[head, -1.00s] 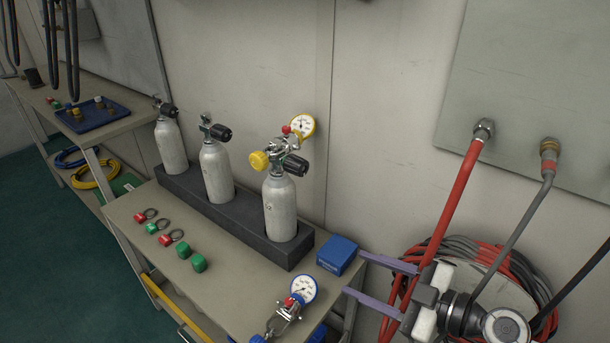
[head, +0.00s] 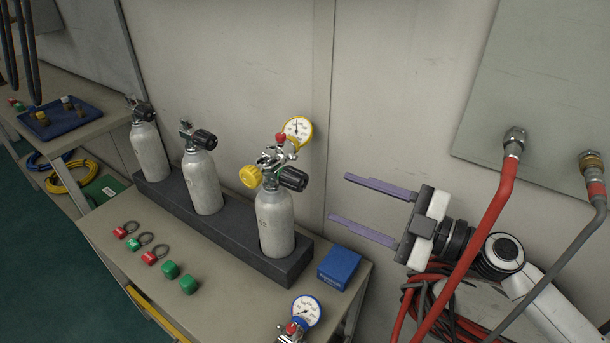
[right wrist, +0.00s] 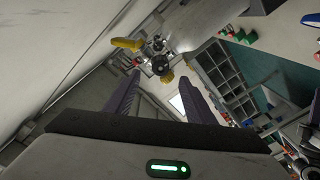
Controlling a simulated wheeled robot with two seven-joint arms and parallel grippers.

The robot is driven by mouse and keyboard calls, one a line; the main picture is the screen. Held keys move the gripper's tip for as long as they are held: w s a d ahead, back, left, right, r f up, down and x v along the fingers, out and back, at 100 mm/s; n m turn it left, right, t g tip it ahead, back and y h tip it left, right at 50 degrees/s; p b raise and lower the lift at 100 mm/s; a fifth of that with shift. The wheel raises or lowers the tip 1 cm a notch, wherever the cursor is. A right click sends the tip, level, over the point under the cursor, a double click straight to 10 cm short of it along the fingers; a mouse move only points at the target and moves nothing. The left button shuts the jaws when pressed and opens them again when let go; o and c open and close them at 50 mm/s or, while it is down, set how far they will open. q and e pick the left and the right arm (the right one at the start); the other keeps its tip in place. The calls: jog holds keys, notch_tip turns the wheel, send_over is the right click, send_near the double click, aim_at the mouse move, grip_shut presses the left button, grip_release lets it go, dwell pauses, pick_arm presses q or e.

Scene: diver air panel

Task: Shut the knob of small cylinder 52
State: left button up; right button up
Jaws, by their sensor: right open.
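Three small grey cylinders stand upright in a dark rack (head: 230,235) on the bench: left (head: 149,150), middle (head: 203,185) and right (head: 274,222). Any number on them is too small to read, so I cannot tell which is 52. Each has a black knob, at left (head: 144,111), middle (head: 204,139) and right (head: 293,178). The right one also carries a yellow knob (head: 251,176) and a yellow-rimmed gauge (head: 298,130). My right gripper (head: 339,197) is open and empty, right of the right cylinder's knob and apart from it. This knob shows beyond the fingers in the right wrist view (right wrist: 160,65).
A blue box (head: 339,268) and a blue-rimmed gauge (head: 306,311) sit at the bench's right end. Green caps (head: 188,284) and ringed tags (head: 149,257) lie in front of the rack. Red (head: 478,235) and grey hoses hang from the wall panel near my right arm.

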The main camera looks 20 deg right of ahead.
aim_at(304, 183)
jog(key=p+x, duration=0.1)
jog(key=x, duration=0.3)
jog(key=p+x, duration=0.2)
jog(key=x, duration=0.2)
jog(key=shift+s+r+p, duration=0.1)
jog(key=shift+r+p, duration=0.15)
jog(key=shift+p, duration=0.05)
jog(key=shift+w+a+f, duration=0.1)
jog(key=shift+w+a, duration=0.2)
jog(key=shift+a, duration=0.1)
pick_arm(q)
jog(key=v, duration=0.3)
jog(key=shift+w+a+r, duration=0.15)
jog(key=shift+r, duration=0.1)
jog(key=shift+w, duration=0.1)
pick_arm(e)
jog(key=c, duration=1.1)
pick_arm(q)
jog(key=shift+w+r, duration=0.1)
jog(key=shift+w, duration=0.05)
pick_arm(e)
jog(key=shift+f, duration=0.1)
